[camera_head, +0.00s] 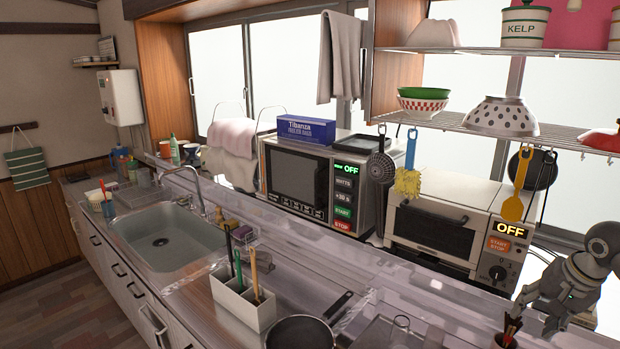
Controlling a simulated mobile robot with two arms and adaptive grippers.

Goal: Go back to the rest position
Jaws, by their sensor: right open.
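My right gripper (534,316) is at the lower right, on the grey arm that comes in from the right edge. It is open, and I see nothing between its fingers. It is in front of the white oven (445,225), above the counter's right end, beside a bunch of dark utensils (509,330). I cannot tell whether it touches them. My left gripper is not in view.
A metal shelf (460,122) with bowls and hanging utensils is above the oven. A microwave (312,180) is left of it. A black pan (300,331) and a white utensil holder (243,303) stand on the counter. The sink (168,240) is empty.

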